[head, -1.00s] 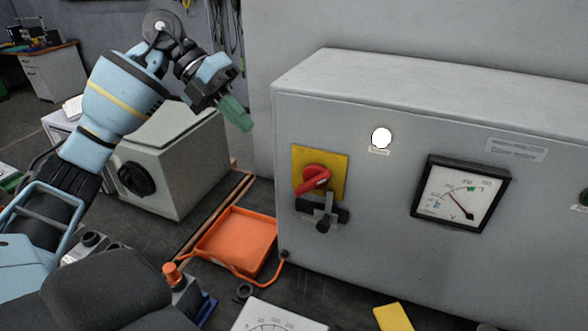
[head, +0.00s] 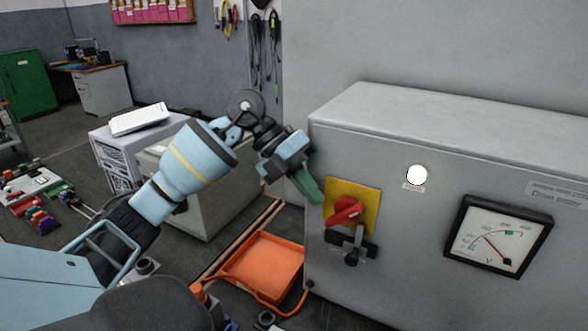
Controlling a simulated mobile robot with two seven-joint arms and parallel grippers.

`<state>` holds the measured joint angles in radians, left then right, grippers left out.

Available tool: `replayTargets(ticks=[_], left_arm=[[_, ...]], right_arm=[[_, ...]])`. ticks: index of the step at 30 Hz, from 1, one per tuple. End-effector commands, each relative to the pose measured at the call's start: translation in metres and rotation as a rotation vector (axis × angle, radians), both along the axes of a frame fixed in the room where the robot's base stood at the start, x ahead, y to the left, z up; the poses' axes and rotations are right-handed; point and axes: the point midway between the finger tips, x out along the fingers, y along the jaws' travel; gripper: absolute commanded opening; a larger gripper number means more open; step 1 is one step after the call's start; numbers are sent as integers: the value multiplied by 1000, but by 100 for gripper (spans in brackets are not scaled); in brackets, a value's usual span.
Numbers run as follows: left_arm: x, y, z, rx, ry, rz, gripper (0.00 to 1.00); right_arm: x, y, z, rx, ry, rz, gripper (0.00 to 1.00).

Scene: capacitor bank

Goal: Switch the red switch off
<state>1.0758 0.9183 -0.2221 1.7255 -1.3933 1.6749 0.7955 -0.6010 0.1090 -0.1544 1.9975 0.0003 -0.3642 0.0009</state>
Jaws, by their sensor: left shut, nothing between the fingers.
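The red switch (head: 345,211) is a rotary knob on a yellow plate (head: 366,193) on the front of the grey cabinet (head: 450,120). Its handle slants up to the right. A dark latch with a grey lever (head: 352,249) sits just below it. My left gripper (head: 308,190) has green fingers, shut and empty. In the picture its tips are just left of the yellow plate; I cannot tell whether they touch the cabinet. My right gripper is out of view.
A white round lamp (head: 417,175) and a voltmeter (head: 498,235) are on the cabinet front, right of the switch. An orange tray (head: 262,262) lies below left. A grey box (head: 205,205) stands behind my left arm.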

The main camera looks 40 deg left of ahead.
Motion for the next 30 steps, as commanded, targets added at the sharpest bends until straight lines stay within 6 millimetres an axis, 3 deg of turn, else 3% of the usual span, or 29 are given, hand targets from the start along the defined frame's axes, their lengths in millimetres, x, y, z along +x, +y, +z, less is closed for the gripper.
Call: replayTargets(ticks=[9, 30], left_arm=[[5, -22, -22, 0, 0, 0, 0], [6, -23, -29, -47, -9, 1, 0]], right_arm=[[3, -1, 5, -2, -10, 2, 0], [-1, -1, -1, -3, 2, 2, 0]])
